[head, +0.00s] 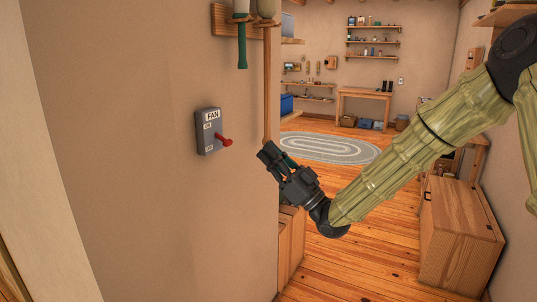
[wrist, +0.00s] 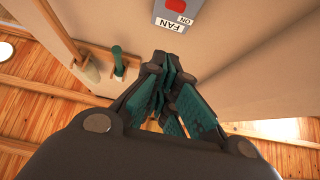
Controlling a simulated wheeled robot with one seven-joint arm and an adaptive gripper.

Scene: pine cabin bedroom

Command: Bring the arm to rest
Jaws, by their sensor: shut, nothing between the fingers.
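My gripper (head: 267,152) is at the end of my outstretched arm, in the middle of the head view. It is shut and empty, with its dark fingers and teal pads together. It is to the right of a grey fan switch box (head: 209,131) on the near wall and apart from it. The box has a red lever (head: 224,142) that sticks out to the right. In the wrist view the fan switch box (wrist: 176,13) is at the top, beyond the fingertips (wrist: 163,62).
A wooden rack (head: 232,20) with hanging long-handled tools is above the switch. A wooden cabinet (head: 458,240) stands at the right. An oval grey rug (head: 328,148) lies on the open plank floor. Shelves and a small table (head: 364,104) are at the far wall.

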